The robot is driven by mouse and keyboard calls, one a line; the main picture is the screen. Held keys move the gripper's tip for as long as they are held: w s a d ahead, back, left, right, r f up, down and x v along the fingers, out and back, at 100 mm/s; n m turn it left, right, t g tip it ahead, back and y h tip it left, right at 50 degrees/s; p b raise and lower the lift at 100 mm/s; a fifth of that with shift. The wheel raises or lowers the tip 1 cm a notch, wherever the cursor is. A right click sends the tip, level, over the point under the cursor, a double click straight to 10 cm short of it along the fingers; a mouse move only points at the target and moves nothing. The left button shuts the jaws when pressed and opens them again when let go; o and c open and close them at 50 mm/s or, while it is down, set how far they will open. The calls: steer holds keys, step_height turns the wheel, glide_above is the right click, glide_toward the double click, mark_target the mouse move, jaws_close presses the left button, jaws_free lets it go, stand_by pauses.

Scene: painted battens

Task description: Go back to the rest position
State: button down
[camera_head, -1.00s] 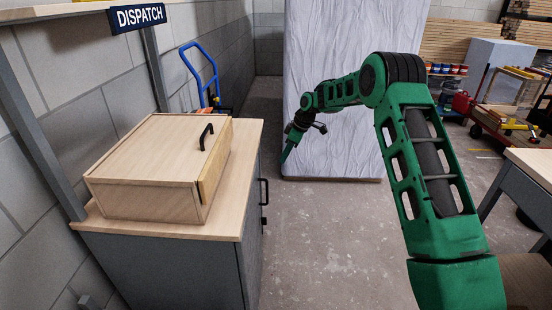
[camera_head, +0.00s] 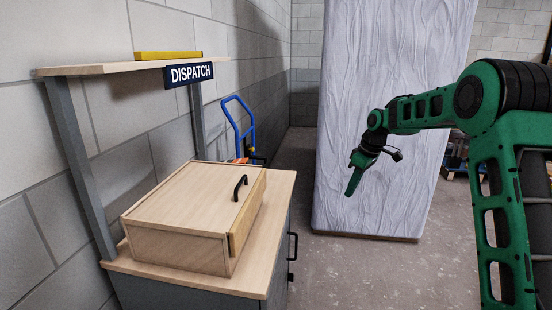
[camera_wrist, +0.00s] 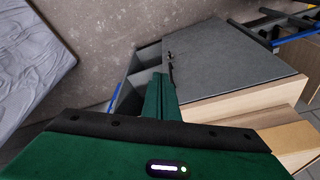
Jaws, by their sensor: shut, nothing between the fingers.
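My gripper (camera_head: 354,180) is at the end of my green arm, in the air to the right of the wooden box and in front of the wrapped pallet load. Its fingers are together and point down, with nothing held. In the wrist view the shut green fingers (camera_wrist: 160,95) show over the grey cabinet (camera_wrist: 215,60). The gripper looks apart from every surface.
A wooden box (camera_head: 185,205) with a black handle stands on the cabinet's wooden top (camera_head: 268,196), below a shelf (camera_head: 115,69) with a DISPATCH sign (camera_head: 189,74). A blue hand truck (camera_head: 240,128) stands behind. The wrapped load (camera_head: 325,130) stands at the back. Floor between is clear.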

steer(key=s+d+r+m+h, duration=0.1)
steer(key=s+d+r+m, duration=0.2)
steer(key=s, duration=0.6)
steer(key=s+d+r+m, duration=0.1)
steer(key=s+d+m, duration=0.25)
steer(key=s, duration=0.45)
steer(key=s+d+r+m+h, duration=0.1)
steer(key=s+d+r+m, duration=0.1)
steer(key=s+d, duration=0.5)
steer(key=s+f+m+g, duration=0.1)
steer(key=s+f+m, duration=0.1)
steer(key=s, duration=1.2)
steer(key=s+a+f+m, duration=0.1)
steer(key=s+f+m, duration=0.2)
steer(key=s, duration=1.1)
steer(key=shift+s+m+g, duration=0.15)
steer(key=shift+m+g, duration=0.25)
steer(key=shift+m, duration=0.85)
